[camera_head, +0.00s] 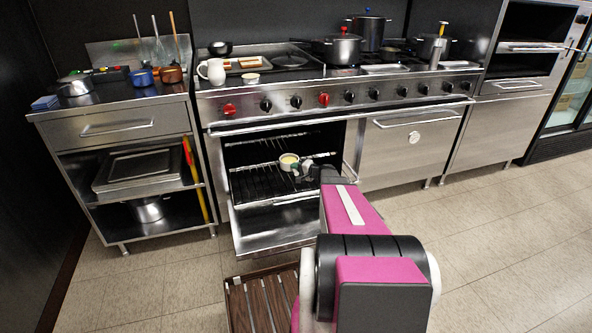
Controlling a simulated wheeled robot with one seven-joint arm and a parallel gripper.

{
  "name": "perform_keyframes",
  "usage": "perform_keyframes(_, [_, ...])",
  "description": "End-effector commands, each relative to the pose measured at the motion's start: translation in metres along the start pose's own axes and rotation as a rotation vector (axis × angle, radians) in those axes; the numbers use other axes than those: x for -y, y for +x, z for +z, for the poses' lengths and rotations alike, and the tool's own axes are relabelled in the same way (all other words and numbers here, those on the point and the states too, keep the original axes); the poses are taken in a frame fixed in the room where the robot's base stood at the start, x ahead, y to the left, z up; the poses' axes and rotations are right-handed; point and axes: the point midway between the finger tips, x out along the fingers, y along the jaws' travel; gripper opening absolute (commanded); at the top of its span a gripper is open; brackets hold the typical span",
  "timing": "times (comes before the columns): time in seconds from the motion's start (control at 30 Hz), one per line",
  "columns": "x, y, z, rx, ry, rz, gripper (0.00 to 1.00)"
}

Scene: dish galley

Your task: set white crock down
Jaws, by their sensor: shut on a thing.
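The white crock (288,162) is a small round pot with a pale yellowish inside, in front of the open oven. My gripper (298,167) is shut on the crock's right side and holds it upright. My arm reaches from the lower right toward the oven opening. The crock appears in line with the oven racks (262,185); I cannot tell whether it touches one. The fingertips are small and partly hidden by my wrist.
The oven's door (275,232) is open below the racks. On the range top stand a white pitcher (212,71), a small white cup (251,78), a tray (243,64) and several pots. A steel side table (110,120) stands at left. A slatted wooden thing (258,300) lies on the floor.

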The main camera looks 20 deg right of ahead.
Motion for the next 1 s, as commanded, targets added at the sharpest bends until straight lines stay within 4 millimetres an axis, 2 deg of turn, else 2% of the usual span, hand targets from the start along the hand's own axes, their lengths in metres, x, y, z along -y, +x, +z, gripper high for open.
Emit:
perform_keyframes(0.27, [0.0,0.0,0.0,0.0,0.0,-0.002,0.0])
perform_keyframes(0.3, [-0.001,0.0,0.0,0.0,0.0,0.0,0.3])
perform_keyframes(0.37, [-0.001,0.0,0.0,0.0,0.0,0.0,0.49])
perform_keyframes(0.73, [0.001,-0.003,0.0,-0.001,0.0,0.0,0.49])
perform_keyframes(0.87, [0.002,-0.018,0.001,-0.001,0.0,0.0,0.49])
perform_keyframes(1.0, [0.002,-0.046,0.002,-0.002,0.0,0.001,0.49])
